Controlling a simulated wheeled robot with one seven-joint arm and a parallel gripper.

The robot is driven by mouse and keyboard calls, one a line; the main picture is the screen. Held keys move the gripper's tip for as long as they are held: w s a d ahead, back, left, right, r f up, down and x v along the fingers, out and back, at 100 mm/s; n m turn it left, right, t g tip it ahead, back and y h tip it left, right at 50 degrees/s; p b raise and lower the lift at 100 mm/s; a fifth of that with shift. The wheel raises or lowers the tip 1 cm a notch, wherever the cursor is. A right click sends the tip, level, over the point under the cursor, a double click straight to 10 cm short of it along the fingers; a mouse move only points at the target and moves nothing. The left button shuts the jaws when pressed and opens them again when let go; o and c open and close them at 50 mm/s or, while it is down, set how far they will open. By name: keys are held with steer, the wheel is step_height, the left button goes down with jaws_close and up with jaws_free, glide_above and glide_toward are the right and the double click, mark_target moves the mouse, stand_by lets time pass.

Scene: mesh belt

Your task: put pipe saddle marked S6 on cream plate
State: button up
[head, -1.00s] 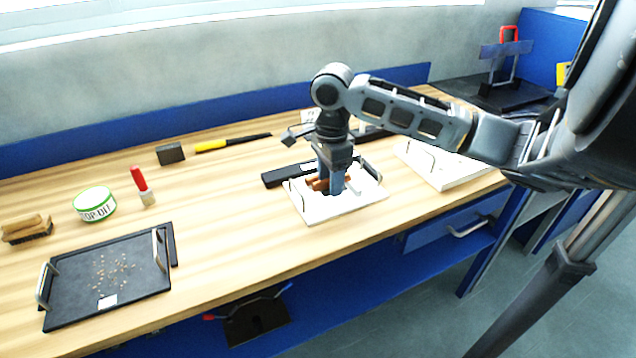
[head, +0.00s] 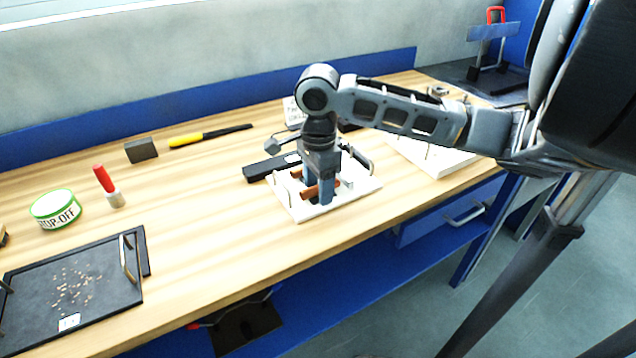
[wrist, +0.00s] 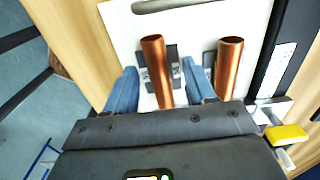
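My gripper (wrist: 157,75) points down over a white plate (head: 297,213). Its blue fingers are apart, one on each side of a copper pipe piece (wrist: 156,70) with a dark, labelled block under it; narrow gaps seem to show. A second copper pipe piece (wrist: 229,65) with a similar dark block lies to the right, outside the fingers. The labels are too small to read, so I cannot tell which saddle is S6. In the head view my gripper (head: 324,195) partly hides both pieces. Another pale, flat plate (head: 440,165) lies to the right, partly behind my arm.
A black tray (head: 100,310) with crumbs lies at the left. A black bar (head: 258,171) lies close beside the white plate. The front middle bench is clear.

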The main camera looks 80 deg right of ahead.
steer(key=o, duration=0.3)
step_height(320, 180, up, 12)
steer(key=shift+r+p, duration=0.2)
steer(key=shift+p, duration=0.25)
